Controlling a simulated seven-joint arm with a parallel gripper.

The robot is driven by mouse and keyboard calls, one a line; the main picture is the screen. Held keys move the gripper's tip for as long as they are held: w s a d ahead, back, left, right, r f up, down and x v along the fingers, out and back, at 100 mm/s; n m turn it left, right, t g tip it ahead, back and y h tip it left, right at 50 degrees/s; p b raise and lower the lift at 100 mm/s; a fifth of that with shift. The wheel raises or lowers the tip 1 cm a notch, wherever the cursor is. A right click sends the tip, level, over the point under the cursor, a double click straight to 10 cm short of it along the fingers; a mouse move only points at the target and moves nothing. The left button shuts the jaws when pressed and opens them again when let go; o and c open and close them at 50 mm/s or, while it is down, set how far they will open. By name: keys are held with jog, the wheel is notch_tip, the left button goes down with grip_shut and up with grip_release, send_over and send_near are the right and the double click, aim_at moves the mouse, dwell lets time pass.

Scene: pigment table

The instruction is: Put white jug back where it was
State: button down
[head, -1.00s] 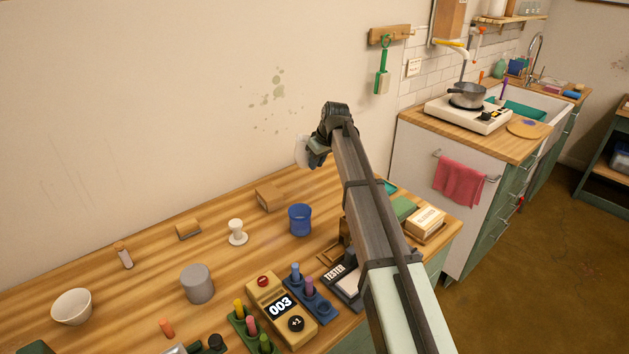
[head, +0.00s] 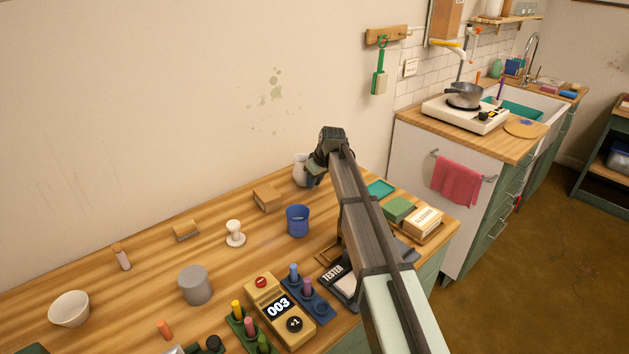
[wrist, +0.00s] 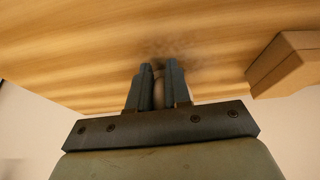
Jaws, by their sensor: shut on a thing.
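The white jug (head: 299,170) is at the back of the wooden table, near the wall, partly hidden by my gripper (head: 313,172). The gripper is shut on the jug. In the wrist view the two fingers (wrist: 158,84) close on a narrow pale part of the jug (wrist: 158,92); the rest of it is hidden. The jug looks upright and low over the tabletop; I cannot tell whether its base touches the wood.
A wooden block (head: 267,198) lies left of the jug, and a blue cup (head: 297,221) stands in front. A white knobbed piece (head: 235,233) and a grey cylinder (head: 195,285) stand farther left. Green and cream boxes (head: 424,222) are at the right.

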jog(key=c, duration=1.1)
grip_release()
jog(key=v, duration=1.2)
